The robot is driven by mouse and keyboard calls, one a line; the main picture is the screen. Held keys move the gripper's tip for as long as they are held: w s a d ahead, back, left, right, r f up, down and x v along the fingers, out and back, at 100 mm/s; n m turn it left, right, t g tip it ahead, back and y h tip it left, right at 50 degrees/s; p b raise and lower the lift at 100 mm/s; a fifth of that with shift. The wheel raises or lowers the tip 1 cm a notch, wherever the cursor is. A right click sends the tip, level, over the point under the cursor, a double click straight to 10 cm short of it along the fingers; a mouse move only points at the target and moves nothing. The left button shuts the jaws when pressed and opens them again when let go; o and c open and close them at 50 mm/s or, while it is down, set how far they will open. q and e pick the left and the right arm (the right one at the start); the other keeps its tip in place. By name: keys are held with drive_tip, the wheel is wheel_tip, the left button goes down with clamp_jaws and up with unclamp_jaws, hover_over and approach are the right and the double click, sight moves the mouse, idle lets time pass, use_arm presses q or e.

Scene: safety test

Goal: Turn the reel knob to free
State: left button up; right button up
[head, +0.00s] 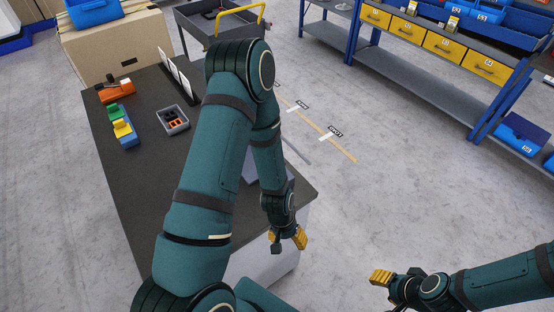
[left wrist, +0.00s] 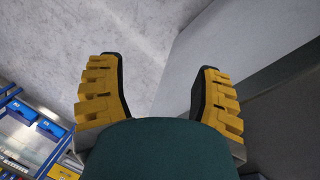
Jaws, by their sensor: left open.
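No part is clearly readable as a reel knob. An orange device with a dark part (head: 115,91) lies at the far left of the dark-topped table (head: 128,180); it is too small to tell whether it bears a reel or knob. My left gripper (head: 288,242) hangs by the table's right edge, far from that device. In the left wrist view its yellow fingers (left wrist: 160,82) are wide apart with nothing between them. My right gripper (head: 381,279) is at the lower right, over the floor, away from the table; its finger opening is unclear.
A block with green, yellow and blue parts (head: 123,130) and a grey bin with orange and dark items (head: 163,123) are on the table. White upright cards (head: 178,80) stand behind. A cart (head: 190,22) and blue shelving (head: 420,85) stand beyond.

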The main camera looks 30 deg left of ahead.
use_arm(q)
drive_tip(key=shift+m+y, duration=0.4)
drive_tip(key=shift+y, duration=0.5)
drive_tip(key=w+a+r, duration=0.2)
drive_tip(key=w, duration=0.1)
drive_tip(key=w+a+r, duration=0.6)
drive_tip(key=shift+w+a+r+p, duration=0.1)
drive_tip(key=shift+w+a+p, duration=0.05)
drive_tip(key=shift+w+p, duration=0.2)
drive_tip(key=w+a+r, duration=0.5)
drive_tip(key=w+r, duration=0.1)
drive_tip(key=r, duration=0.6)
drive_tip(key=shift+y, duration=0.4)
drive_tip(key=f, duration=1.4)
drive_tip(key=shift+w+a, duration=0.1)
drive_tip(key=shift+a, duration=0.3)
use_arm(e)
drive_tip(key=shift+w+a+r, duration=0.1)
drive_tip(key=shift+w+r, duration=0.1)
drive_tip(key=shift+r, duration=0.3)
drive_tip(key=shift+w+r, duration=0.15)
drive_tip(key=shift+r, duration=0.3)
use_arm(q)
clamp_jaws()
